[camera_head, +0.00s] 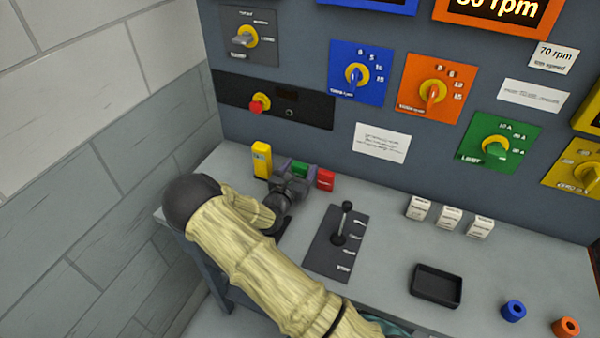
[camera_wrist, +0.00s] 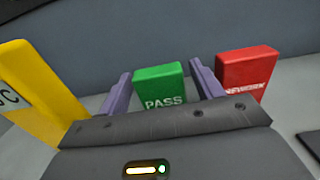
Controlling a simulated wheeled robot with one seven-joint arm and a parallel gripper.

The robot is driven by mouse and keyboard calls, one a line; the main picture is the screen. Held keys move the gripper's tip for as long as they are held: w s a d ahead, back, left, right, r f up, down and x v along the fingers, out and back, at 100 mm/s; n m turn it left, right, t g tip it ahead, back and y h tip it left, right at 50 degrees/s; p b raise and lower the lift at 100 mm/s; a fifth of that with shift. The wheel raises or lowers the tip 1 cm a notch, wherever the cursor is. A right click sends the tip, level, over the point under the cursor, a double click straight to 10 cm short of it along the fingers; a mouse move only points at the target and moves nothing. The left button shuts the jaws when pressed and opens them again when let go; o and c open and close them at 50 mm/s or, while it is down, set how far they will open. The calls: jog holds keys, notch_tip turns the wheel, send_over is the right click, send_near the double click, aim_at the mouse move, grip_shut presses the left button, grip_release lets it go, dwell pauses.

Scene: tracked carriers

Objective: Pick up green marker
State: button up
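The green marker, an upright block reading "PASS" (camera_wrist: 160,88), stands on the bench close to the panel. It also shows in the head view (camera_head: 300,169), partly hidden by my gripper. My gripper (camera_wrist: 162,85) is open, with its two purple fingers on either side of the green marker. A narrow gap shows at the left finger; the right finger is very close to the block, and contact there cannot be told. In the head view my gripper (camera_head: 296,172) reaches low over the bench from the front.
A yellow block (camera_head: 262,160) stands to the left of the green marker and a red block (camera_head: 325,180) close to its right. A lever plate (camera_head: 326,255), white blocks (camera_head: 449,217) and a black tray (camera_head: 437,287) are farther right. The control panel (camera_head: 300,60) rises behind.

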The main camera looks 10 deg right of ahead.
aim_at(300, 164)
jog(key=c, duration=0.9)
jog(key=shift+o, duration=0.2)
jog(key=shift+r, duration=0.1)
notch_tip(300, 164, up, 10)
jog(key=shift+f, duration=0.1)
